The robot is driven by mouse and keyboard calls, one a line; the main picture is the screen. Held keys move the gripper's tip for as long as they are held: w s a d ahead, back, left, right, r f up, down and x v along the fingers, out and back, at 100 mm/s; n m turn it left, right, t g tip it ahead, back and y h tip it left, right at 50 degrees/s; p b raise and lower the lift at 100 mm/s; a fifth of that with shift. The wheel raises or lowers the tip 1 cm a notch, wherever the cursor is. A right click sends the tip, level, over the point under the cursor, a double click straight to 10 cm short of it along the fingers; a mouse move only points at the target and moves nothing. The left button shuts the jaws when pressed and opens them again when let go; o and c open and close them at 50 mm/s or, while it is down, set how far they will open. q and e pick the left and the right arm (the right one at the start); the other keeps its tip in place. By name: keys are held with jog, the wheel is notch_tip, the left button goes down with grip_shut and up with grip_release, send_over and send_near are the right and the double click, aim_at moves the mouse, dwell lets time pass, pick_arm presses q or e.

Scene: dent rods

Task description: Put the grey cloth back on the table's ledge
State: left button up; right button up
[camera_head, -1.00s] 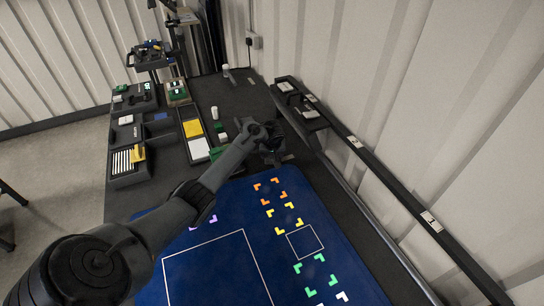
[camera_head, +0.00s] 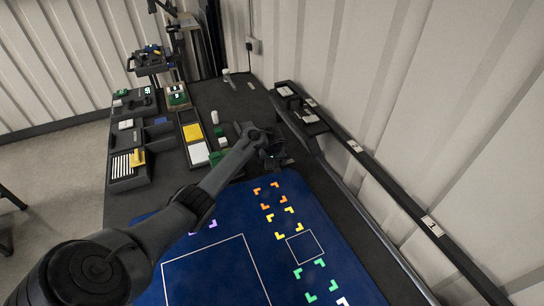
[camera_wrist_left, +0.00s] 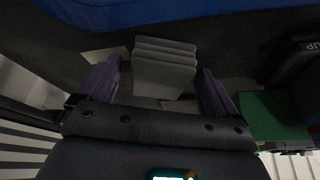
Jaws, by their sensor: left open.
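My left gripper (camera_head: 273,158) is at the far right part of the table, just beyond the blue mat. In the left wrist view my left gripper (camera_wrist_left: 157,88) is open, with one dark finger on each side of a grey folded cloth (camera_wrist_left: 165,68). The cloth shows several stacked folds and lies between and ahead of the fingertips; I cannot tell whether they touch it. In the head view the arm and gripper mostly hide the cloth. A long dark ledge (camera_head: 385,188) with small white labels runs along the wall at the table's right side. My right gripper is not in view.
The blue mat (camera_head: 215,262) with coloured corner marks covers the near table. Trays (camera_head: 128,165) with small parts stand at the left, with a yellow-and-white bin (camera_head: 194,133) beside them. A green block (camera_wrist_left: 272,115) is close to the gripper's right in the wrist view.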

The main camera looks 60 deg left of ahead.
pick_arm(q)
jog(key=p+v, duration=0.4)
jog(key=v, duration=0.8)
jog(key=shift+s+r, duration=0.15)
